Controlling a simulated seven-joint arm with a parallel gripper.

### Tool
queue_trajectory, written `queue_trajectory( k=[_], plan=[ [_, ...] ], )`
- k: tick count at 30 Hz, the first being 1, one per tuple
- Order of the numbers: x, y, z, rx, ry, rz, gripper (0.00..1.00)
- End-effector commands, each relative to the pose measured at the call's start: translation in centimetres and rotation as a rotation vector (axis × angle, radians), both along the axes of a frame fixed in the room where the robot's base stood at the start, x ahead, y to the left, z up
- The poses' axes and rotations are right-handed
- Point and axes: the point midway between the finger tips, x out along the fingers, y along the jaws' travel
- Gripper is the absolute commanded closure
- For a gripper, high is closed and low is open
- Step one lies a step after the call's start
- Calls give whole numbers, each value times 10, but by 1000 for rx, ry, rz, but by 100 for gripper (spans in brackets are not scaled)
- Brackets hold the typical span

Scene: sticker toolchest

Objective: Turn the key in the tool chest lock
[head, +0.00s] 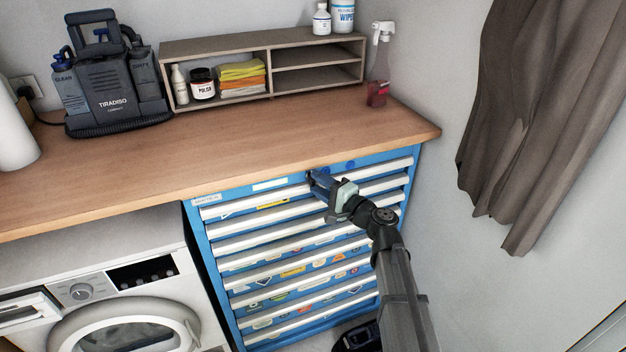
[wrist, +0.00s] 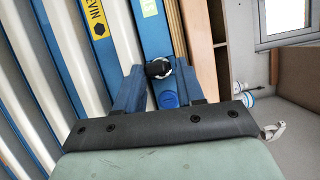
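The blue tool chest (head: 192,225) stands under the wooden worktop, with white-handled drawers down its front. In the wrist view, a black key (wrist: 154,69) sits in a round silver-rimmed lock (wrist: 171,70) on the chest's blue top strip. My gripper (wrist: 166,75) faces the strip, one blue finger on each side of the key. The fingers are apart, with a gap visible on the right; I cannot tell whether the left finger touches the key. In the head view, my gripper (head: 314,177) is at the chest's top edge and mostly hides the key and lock.
The worktop (head: 250,145) overhangs just above the lock. A washing machine (head: 130,290) stands left of the chest. A shelf (head: 285,42), a carpet cleaner (head: 108,90) and a red spray bottle (head: 378,95) stand on top. A brown curtain (head: 540,110) hangs at the right.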

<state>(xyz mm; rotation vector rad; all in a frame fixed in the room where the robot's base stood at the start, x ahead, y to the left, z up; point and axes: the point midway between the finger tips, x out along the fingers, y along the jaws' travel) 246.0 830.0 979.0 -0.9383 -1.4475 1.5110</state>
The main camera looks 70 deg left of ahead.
Motion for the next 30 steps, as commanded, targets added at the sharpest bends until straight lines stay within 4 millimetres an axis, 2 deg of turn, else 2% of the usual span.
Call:
queue_trajectory(
  k=[30],
  plan=[
    [0, -31, -1, -2, -1, -1, 48]
  ],
)
